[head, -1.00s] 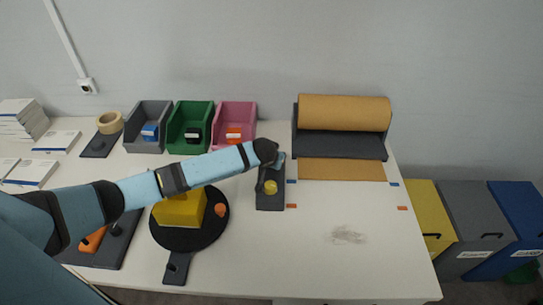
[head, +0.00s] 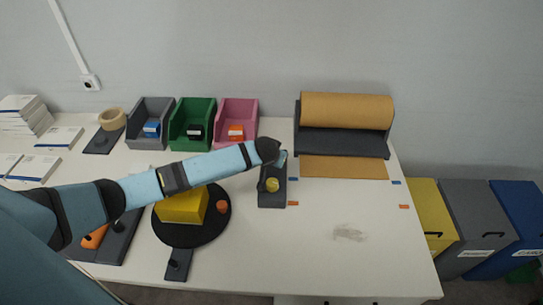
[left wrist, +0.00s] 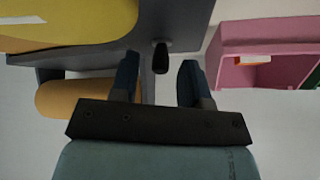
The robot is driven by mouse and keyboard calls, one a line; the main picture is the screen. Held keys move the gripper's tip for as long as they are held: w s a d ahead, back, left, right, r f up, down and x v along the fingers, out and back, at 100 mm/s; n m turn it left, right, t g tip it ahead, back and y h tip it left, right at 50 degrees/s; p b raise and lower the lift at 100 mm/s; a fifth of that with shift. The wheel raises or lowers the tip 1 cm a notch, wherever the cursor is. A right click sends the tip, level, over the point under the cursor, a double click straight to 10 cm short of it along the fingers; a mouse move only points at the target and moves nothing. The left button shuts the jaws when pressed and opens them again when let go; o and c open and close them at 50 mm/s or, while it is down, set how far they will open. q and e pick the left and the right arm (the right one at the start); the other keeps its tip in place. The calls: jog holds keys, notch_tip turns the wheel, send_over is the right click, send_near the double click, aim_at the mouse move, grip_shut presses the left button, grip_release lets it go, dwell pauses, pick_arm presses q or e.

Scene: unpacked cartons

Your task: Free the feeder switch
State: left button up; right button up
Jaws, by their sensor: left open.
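The feeder switch appears to be the dark grey box (head: 272,200) right of the turntable, with a round yellow knob (head: 272,185) on top. In the left wrist view, the grey box (left wrist: 185,20) fills the top, and a large yellow shape, probably the knob (left wrist: 70,18), covers the upper left. A small black lever (left wrist: 160,58) sticks out from the box. My left gripper (head: 281,158) is at the far end of the box. Its open fingers (left wrist: 158,82) stand either side of the lever, with gaps visible. My wrist hides part of the box in the head view.
A brown paper roll (head: 346,110) on a dark holder stands to the right. Grey, green and pink bins (head: 237,112) stand behind. A yellow block (head: 183,206) sits on the black turntable (head: 190,238) to the left. The right table area is mostly clear, with a faint grey tangle (head: 349,233).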

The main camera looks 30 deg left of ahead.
pick_arm(q)
jog(key=v, duration=1.3)
jog(key=shift+r, duration=0.25)
jog(key=shift+s, duration=0.1)
jog(key=s+d+f+m+t+h+p, duration=0.1)
jog(key=s+d+f+m+h+p, duration=0.2)
jog(key=s+d, duration=0.4)
jog(key=s+d+f+t+h+p, duration=0.1)
jog(key=s+d+f+h+p, duration=0.25)
jog(key=s+f, duration=0.4)
jog(key=s+r+t+y+p, duration=0.1)
jog(key=s, duration=1)
jog(key=shift+s+p, duration=0.25)
jog(key=shift+p, duration=0.05)
